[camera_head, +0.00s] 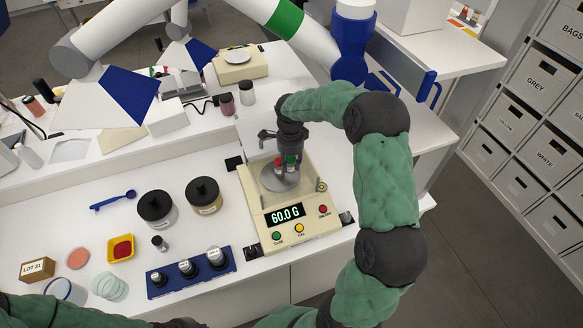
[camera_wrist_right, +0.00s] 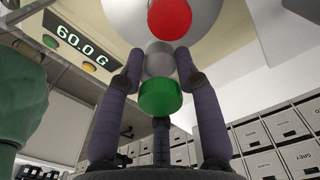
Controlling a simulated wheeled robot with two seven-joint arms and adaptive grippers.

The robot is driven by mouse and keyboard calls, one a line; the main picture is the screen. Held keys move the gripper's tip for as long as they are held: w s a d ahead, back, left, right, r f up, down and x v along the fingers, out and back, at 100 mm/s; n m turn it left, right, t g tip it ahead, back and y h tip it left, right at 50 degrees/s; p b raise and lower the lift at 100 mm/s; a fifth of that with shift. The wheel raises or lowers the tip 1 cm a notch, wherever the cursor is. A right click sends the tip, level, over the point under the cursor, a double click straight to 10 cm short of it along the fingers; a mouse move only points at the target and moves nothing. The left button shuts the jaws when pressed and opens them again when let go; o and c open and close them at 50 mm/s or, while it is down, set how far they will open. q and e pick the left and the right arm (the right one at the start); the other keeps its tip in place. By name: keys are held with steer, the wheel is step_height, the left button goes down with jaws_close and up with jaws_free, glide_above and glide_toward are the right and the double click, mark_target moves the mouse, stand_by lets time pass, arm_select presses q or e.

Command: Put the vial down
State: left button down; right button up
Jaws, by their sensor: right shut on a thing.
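My right gripper (camera_head: 288,166) is over the pan of the cream weighing scale (camera_head: 316,203). The scale's display (camera_head: 285,216) reads 60.0 G. The fingers hide much of the vial in the head view, and I cannot tell whether its base touches the pan. My left gripper is not in view.
Two black-lidded jars (camera_head: 157,209) (camera_head: 203,195) stand left of the scale. A blue rack (camera_head: 192,271) with several small jars is nearer. A yellow dish (camera_head: 121,248), blue spoon (camera_head: 112,201) and LOT 31 box (camera_head: 37,269) lie farther left. White-and-blue arms (camera_head: 120,95) reach over the back.

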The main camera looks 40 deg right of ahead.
mark_target(291, 168)
steer(key=shift+w+d+f, duration=0.15)
steer(key=shift+d+f, duration=0.15)
steer(key=shift+f, duration=0.05)
step_height(291, 168, down, 4)
steer(key=shift+w+d+r, duration=0.15)
steer(key=shift+r, duration=0.1)
steer(key=shift+f, duration=0.15)
steer(key=o, duration=1.1)
steer(key=shift+o, duration=0.2)
steer(key=shift+r, duration=0.2)
step_height(291, 168, up, 12)
steer(key=shift+r, duration=0.1)
